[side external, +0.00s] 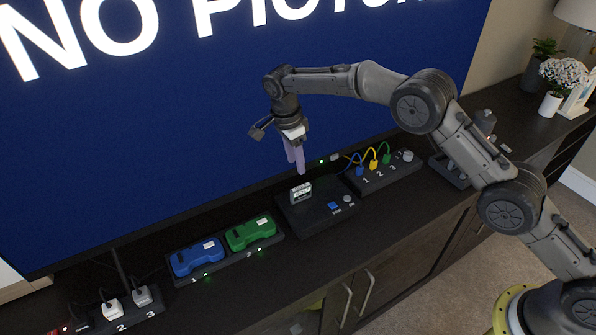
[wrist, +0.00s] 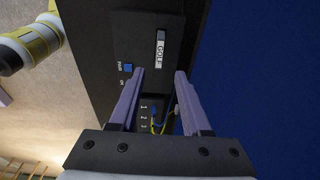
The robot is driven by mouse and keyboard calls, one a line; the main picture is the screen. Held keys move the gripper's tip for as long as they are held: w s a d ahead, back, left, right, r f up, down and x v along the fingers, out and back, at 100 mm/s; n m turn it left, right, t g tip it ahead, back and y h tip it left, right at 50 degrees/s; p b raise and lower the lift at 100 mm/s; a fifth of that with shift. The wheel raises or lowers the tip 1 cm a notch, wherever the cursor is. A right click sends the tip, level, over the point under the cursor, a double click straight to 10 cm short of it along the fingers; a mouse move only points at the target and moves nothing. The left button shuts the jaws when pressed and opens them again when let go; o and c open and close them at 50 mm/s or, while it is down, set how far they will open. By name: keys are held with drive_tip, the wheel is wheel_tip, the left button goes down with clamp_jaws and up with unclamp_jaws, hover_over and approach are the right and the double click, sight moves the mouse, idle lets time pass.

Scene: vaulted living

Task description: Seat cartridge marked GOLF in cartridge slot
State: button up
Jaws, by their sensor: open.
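The cartridge marked GOLF (side external: 301,191) is a small grey block with a white label. It stands upright at the back left of the black console (side external: 322,218), where its lower end is hidden in the slot. I cannot tell how deep it sits. My gripper (side external: 300,171) points down just above the cartridge and appears empty. In the wrist view my gripper (wrist: 160,73) has its two purple fingers apart, with the cartridge beyond the tips.
A blue button (side external: 333,206) and a knob sit on the console front. A dock with blue (side external: 196,257) and green (side external: 250,232) devices is at left. A numbered box (side external: 383,176) with coloured cables is at right. A large screen (side external: 200,110) rises behind.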

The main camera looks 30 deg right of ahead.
drive_tip(key=shift+a+r, duration=0.1)
drive_tip(key=shift+r, duration=0.45)
drive_tip(key=s+d+r+n+t, duration=0.1)
drive_tip(key=s+d+r+n, duration=0.3)
drive_tip(key=r, duration=0.3)
drive_tip(key=s+d+r+n+t+y, duration=0.1)
drive_tip(key=s+d+r, duration=0.2)
drive_tip(key=s+r, duration=0.35)
drive_tip(key=s+d+r+n, duration=0.3)
drive_tip(key=s+d+r, duration=0.15)
drive_tip(key=r, duration=0.35)
drive_tip(key=s+d+r+n+t, duration=0.25)
drive_tip(key=s+n, duration=0.25)
drive_tip(key=s, duration=0.9)
drive_tip(key=s+d+f+n+t, duration=0.1)
drive_tip(key=s+f+n, duration=0.4)
drive_tip(key=s, duration=0.8)
drive_tip(key=shift+d+f+y, duration=0.4)
drive_tip(key=shift+d+f, duration=0.1)
drive_tip(key=shift+d, duration=0.15)
